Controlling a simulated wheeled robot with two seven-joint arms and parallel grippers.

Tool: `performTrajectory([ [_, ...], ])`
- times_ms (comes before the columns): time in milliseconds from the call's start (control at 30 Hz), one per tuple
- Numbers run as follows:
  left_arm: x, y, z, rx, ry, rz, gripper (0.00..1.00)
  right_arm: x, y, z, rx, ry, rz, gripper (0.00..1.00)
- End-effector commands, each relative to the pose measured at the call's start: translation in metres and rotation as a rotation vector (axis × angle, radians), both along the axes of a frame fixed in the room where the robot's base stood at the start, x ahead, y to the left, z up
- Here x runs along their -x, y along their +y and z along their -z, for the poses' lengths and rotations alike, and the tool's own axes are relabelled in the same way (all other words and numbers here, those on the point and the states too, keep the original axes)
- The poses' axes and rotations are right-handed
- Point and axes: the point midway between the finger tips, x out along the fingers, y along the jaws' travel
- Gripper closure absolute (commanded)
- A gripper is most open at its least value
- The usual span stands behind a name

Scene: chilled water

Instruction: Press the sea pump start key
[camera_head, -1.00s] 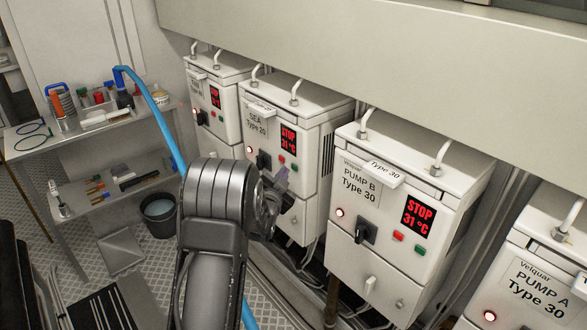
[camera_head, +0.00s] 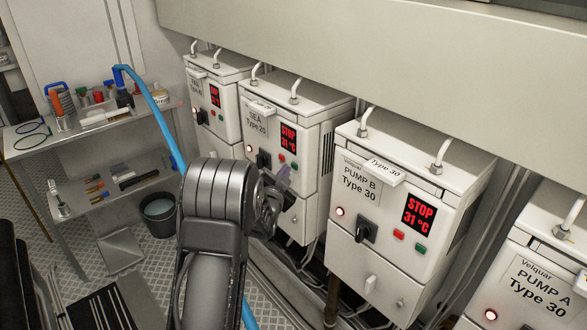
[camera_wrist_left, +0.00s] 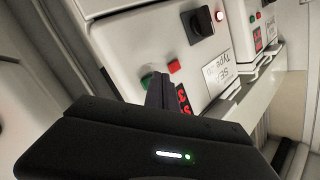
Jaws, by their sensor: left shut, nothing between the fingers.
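The sea pump box (camera_head: 258,122), labelled SEA Type 20, stands in the row of white cabinets in the head view. Its display (camera_head: 288,138) reads STOP 31 °C. Its red key (camera_head: 282,157) shows just below the display, with the green key (camera_head: 294,167) to its right. My left gripper (camera_head: 284,176) is shut and empty, its fingertips just below the keys. In the left wrist view the shut fingers (camera_wrist_left: 166,92) end close to the green key (camera_wrist_left: 147,79), with the red key (camera_wrist_left: 174,66) beyond. I cannot tell whether they touch. The right gripper is out of view.
A black rotary knob (camera_head: 264,159) sits left of the keys. The PUMP B box (camera_head: 357,190) stands to the right, also reading STOP, then the PUMP A box (camera_head: 530,282). A cluttered workbench (camera_head: 75,135) and a black bucket (camera_head: 158,213) are at the left.

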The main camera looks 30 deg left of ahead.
Motion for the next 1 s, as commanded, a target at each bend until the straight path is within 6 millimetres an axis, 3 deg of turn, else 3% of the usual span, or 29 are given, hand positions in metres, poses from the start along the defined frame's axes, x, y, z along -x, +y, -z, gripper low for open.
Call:
performTrajectory([
  [1000, -0.0087, -0.0031, 0.0003, 0.0, 0.0, 0.001, 1.0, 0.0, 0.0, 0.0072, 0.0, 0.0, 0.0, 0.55],
])
